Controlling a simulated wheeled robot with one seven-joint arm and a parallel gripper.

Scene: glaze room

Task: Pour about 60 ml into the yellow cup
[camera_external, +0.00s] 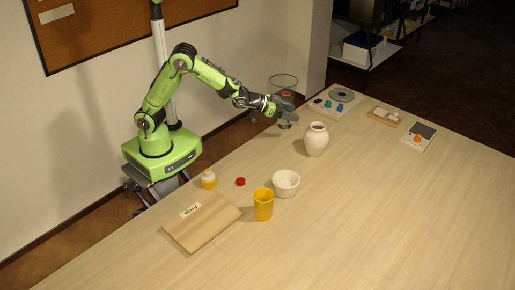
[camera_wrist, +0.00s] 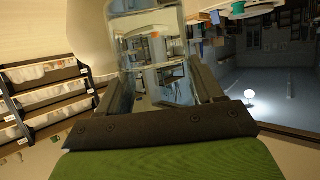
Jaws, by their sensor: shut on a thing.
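A yellow cup (camera_external: 263,206) stands upright on the table, just in front of a white bowl (camera_external: 286,186). My gripper (camera_external: 284,106) is shut on a clear vessel (camera_external: 284,82), held above the table behind the cream vase. In the wrist view the clear vessel (camera_wrist: 155,60) fills the space between the fingers (camera_wrist: 160,95). A reddish patch shows low in the vessel in the external view; I cannot tell whether it is liquid. The inside of the cup is too small to read.
A cream vase (camera_external: 316,140) stands close to my gripper. A small yellow bottle (camera_external: 209,180), a red cap (camera_external: 240,182) and a labelled wooden board (camera_external: 200,224) lie left of the cup. Devices (camera_external: 336,102) and a scale (camera_external: 419,136) sit at the far side. The right foreground is clear.

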